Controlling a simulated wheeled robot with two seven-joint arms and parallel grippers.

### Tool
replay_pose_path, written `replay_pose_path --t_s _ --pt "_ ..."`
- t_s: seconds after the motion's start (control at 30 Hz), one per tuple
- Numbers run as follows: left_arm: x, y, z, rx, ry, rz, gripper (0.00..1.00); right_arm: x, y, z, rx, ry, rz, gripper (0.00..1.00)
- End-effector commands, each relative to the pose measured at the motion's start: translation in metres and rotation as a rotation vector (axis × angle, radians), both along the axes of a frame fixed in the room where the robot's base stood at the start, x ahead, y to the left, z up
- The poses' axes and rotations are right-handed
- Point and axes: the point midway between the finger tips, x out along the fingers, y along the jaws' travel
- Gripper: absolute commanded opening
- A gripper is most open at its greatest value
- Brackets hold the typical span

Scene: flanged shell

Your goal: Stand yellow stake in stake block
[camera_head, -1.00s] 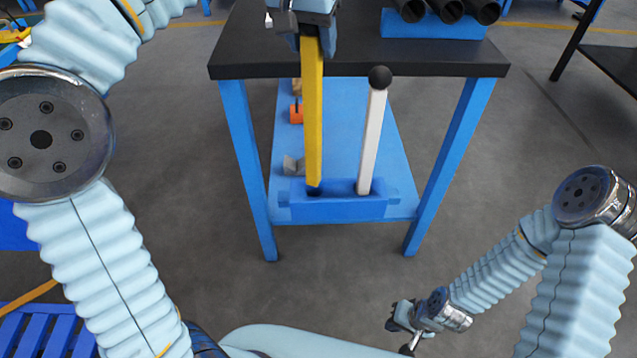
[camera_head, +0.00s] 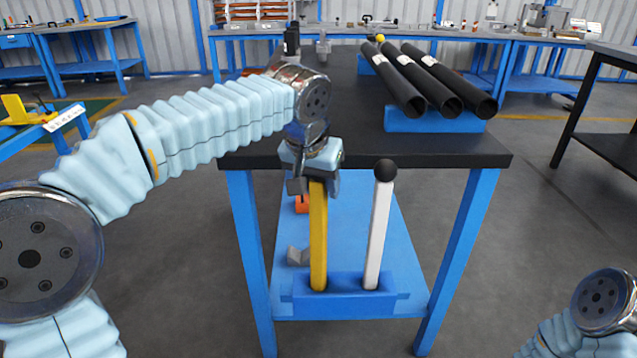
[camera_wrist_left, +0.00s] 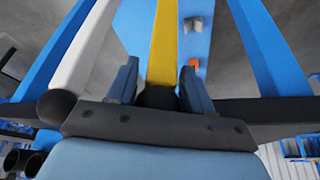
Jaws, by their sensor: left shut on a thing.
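The yellow stake (camera_head: 319,235) stands upright, its lower end at the left part of the blue stake block (camera_head: 345,305). Its foot meets the block's top; how deep it sits is hidden. My left gripper (camera_head: 318,183) is shut on its upper end. In the left wrist view the stake (camera_wrist_left: 164,40) runs away from between the fingers (camera_wrist_left: 162,92), with a dark round end there. A white stake with a black ball (camera_head: 378,235) stands in the block's right part. My right gripper is out of view.
The block rests on the low blue shelf (camera_head: 400,240) of a black-topped table (camera_head: 365,145). Black tubes (camera_head: 430,85) lie on a blue support (camera_head: 420,120) on the tabletop. A grey bracket (camera_head: 298,256) and an orange piece (camera_head: 301,205) lie behind the block.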

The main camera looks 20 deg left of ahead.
Motion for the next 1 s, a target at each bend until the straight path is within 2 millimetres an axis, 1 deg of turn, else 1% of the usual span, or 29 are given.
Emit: replay_pose_path --t_s 0.07,0.1,0.27,0.5,0.67,0.77,1.0 --pt "0.0 0.0 -0.002 -0.001 -0.002 0.0 0.0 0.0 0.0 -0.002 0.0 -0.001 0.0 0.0" --pt "0.0 0.0 -0.003 0.0 0.0 0.0 0.52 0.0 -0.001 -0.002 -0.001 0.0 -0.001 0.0" --pt "0.0 0.0 -0.002 0.0 0.0 0.0 0.76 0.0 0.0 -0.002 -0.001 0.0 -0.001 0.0" --pt "0.0 0.0 -0.002 0.0 0.0 0.0 0.76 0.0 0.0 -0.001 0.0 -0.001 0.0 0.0" --pt "-0.003 0.0 0.009 -0.001 -0.002 -0.001 0.76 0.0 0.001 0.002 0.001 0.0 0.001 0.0" --pt "-0.009 0.0 0.027 -0.002 -0.004 -0.002 0.76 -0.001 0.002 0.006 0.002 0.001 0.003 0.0" --pt "-0.031 0.003 0.079 -0.002 -0.003 -0.002 0.76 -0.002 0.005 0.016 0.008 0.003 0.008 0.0"
